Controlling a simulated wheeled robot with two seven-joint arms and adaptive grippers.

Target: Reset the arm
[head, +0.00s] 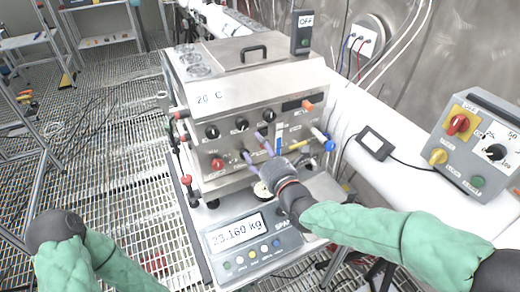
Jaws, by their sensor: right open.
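My right arm, in a green padded sleeve, reaches in from the lower right to the front of a steel machine (225,88). My right gripper (252,144) has purple fingers that are spread apart. It is in front of the machine's panel of black knobs, and I see nothing held between the fingers. I cannot tell whether a fingertip touches a knob. The wrist hides part of the lower panel and a pale round dish below. My left arm shows at the lower left as green sleeve and a dark rounded joint; its gripper is not in view.
A scale (240,243) reading 23.160 kg stands below the machine. A grey control box (478,150) with a red knob is at the right. An OFF switch box (302,32) is on top. Metal grating floor (110,150) lies open at left, with cables across it.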

